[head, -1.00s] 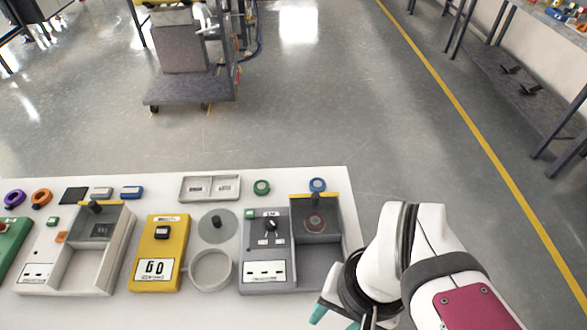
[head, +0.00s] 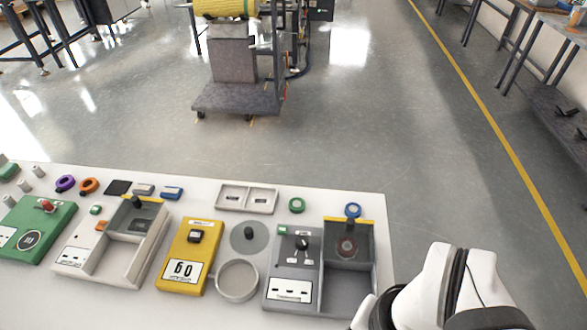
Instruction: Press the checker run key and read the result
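The other is the off-white device (head: 75,251) at left, with a green key (head: 95,210), an orange key (head: 102,226) and a tray bay. Their small labels are too blurred to tell which is the checker. My gripper's fingers are below the frame; only my white arm shows at bottom right.
A green box with a red knob (head: 46,206) is at far left. Tape rolls and a two-slot tray (head: 247,198) line the back edge.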

